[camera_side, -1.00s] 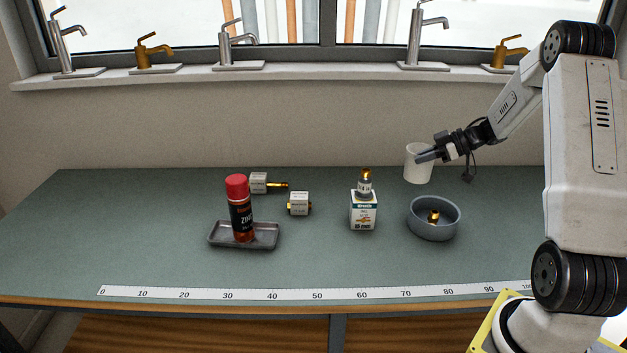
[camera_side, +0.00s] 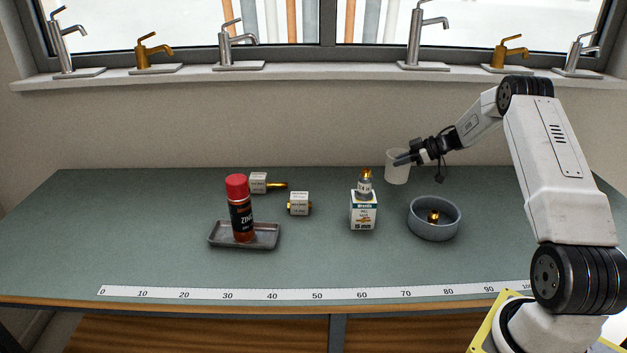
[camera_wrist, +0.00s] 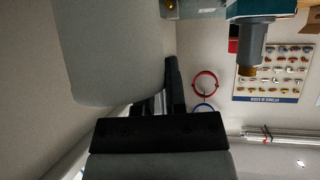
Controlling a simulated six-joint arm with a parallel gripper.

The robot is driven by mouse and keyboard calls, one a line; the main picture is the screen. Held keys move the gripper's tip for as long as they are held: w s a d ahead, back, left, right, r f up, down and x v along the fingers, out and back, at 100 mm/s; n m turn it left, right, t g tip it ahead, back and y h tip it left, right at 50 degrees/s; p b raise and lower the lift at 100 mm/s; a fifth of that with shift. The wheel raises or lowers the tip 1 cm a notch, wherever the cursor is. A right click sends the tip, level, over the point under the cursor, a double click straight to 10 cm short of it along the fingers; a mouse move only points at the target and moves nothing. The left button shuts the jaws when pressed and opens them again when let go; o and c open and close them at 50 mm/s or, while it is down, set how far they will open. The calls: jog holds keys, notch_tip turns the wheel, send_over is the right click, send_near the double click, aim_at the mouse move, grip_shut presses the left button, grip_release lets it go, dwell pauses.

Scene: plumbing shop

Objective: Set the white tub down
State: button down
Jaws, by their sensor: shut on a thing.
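The white tub (camera_side: 397,168) is at the back right of the bench, upright, in front of the back wall. My gripper (camera_side: 403,160) reaches it from the right and is shut on it. I cannot tell whether the tub's base touches the bench. In the wrist view the tub (camera_wrist: 115,55) fills the upper left, close to the lens, with my gripper's dark fingers (camera_wrist: 165,90) beside its wall. The inside of the tub is hidden.
A blue-grey bowl (camera_side: 434,232) with a brass fitting stands in front. A white box (camera_side: 363,213) carries another fitting. A red-capped can (camera_side: 240,210) stands on a grey tray (camera_side: 268,238). Tagged fittings (camera_side: 299,203) lie between. The bench right of the tub looks clear.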

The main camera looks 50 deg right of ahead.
aim_at(387, 176)
jog(key=shift+w+d+f, duration=0.25)
jog(key=shift+w+f, duration=0.1)
jog(key=shift+f, duration=0.1)
jog(key=shift+w+d+f, duration=0.2)
jog(key=shift+w+f, duration=0.15)
jog(key=shift+f, duration=0.1)
jog(key=shift+f, duration=0.15)
jog(key=shift+w+f, duration=0.15)
jog(key=shift+d+f, duration=0.1)
jog(key=shift+f, duration=1.45)
jog(key=c, duration=0.7)
grip_release()
jog(key=shift+f, duration=0.1)
